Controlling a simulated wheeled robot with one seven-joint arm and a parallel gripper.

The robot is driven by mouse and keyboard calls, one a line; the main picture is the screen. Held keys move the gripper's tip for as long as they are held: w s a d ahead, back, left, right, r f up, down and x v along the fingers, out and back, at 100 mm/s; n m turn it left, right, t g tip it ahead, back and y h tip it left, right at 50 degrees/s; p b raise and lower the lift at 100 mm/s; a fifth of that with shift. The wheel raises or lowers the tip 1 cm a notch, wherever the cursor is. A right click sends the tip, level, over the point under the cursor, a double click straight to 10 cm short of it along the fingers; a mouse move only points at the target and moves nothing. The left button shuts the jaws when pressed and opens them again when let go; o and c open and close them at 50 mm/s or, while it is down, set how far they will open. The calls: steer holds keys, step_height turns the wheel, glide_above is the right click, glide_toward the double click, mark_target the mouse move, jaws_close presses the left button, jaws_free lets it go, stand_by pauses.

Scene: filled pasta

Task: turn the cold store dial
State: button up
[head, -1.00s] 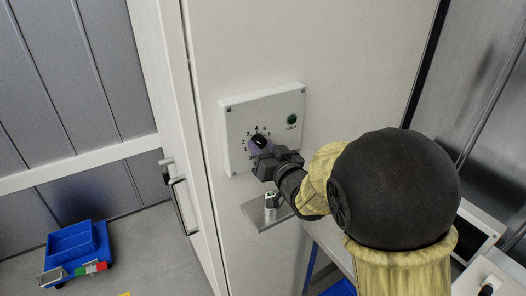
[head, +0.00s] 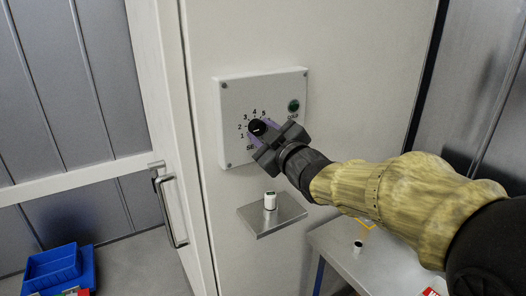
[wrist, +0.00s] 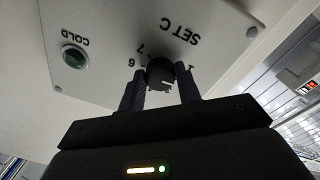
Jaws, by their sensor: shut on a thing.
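The cold store dial is a black round knob (head: 257,127) on a white control panel (head: 290,84) fixed to the pale wall. Numbers are printed around it and "SET C" below it. In the wrist view the knob (wrist: 160,73) sits between the two dark purple fingers of my gripper (wrist: 161,88), which is shut on it. In the head view my gripper (head: 262,132) reaches the knob from the lower right and hides some of the numbers. A green round light (head: 293,106) marked COLD is at the panel's upper right; it also shows in the wrist view (wrist: 74,57).
A metal shelf (head: 285,214) below the panel holds a small white cylinder (head: 270,201). A door handle (head: 172,212) is at the left. A blue bin (head: 52,266) is on the floor. A pale bench (head: 335,240) stands at lower right under my arm.

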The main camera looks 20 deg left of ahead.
steer(key=n+b, duration=0.3)
steer(key=shift+w+f+n+b, duration=0.1)
steer(key=shift+f+n+b, duration=0.1)
steer(key=shift+n+b, duration=0.1)
steer(key=shift+r+n+b, duration=0.15)
steer(key=shift+n+b, duration=0.55)
steer(key=shift+n, duration=0.2)
steer(key=shift+r, duration=0.1)
steer(key=o, duration=1)
steer(key=shift+c, duration=0.2)
steer(key=b+v, duration=0.1)
steer(key=v, duration=1.6)
steer(key=shift+d, duration=0.3)
